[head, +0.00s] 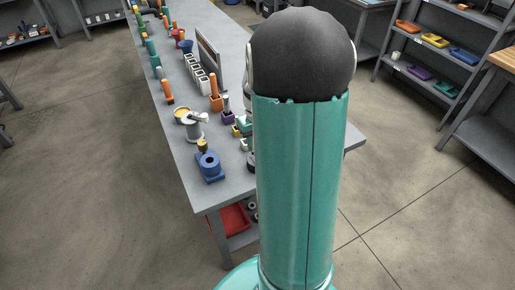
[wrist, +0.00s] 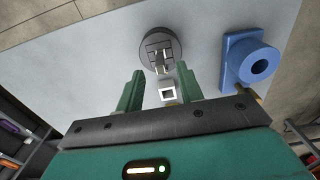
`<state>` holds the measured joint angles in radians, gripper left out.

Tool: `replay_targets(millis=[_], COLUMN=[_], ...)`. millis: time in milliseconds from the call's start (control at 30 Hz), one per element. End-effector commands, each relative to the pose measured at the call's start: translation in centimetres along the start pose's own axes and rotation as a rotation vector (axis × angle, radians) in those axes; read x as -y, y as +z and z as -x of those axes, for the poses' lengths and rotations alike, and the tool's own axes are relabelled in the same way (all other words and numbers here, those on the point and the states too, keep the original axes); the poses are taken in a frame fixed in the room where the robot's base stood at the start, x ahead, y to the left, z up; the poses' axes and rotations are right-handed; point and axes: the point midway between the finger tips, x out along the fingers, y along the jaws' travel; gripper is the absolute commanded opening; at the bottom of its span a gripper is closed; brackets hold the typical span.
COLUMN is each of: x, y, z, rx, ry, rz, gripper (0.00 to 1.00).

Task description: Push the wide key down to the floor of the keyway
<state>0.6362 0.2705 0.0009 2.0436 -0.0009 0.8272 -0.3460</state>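In the wrist view a dark round fixture (wrist: 147,57) stands on the grey bench, with light upright pieces and slots on top. A small white square-topped piece (wrist: 167,97) with a dark centre is nearer to me. I cannot tell which piece is the wide key, or how deep anything sits in a keyway. My gripper (wrist: 160,69) is open, its two green fingers wide apart. The fixture lies beyond the fingertips and the white piece shows between the fingers. No contact can be made out. In the head view my arm hides the gripper, and only the fixture's edge (head: 251,161) shows.
A blue block with a round holed boss (wrist: 240,62) stands right of the fingers; it also shows near the bench corner (head: 209,165).

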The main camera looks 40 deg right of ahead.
Motion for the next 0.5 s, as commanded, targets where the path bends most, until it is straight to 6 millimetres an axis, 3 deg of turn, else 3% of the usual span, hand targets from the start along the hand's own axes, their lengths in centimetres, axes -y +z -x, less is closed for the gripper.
replay_targets(millis=[300,500], x=[0.0,0.0], y=[0.0,0.0], z=[7.0,9.2], rx=[-0.004,-0.001], ry=[0.001,0.0], rz=[0.001,0.0], gripper=[0.37,0.37])
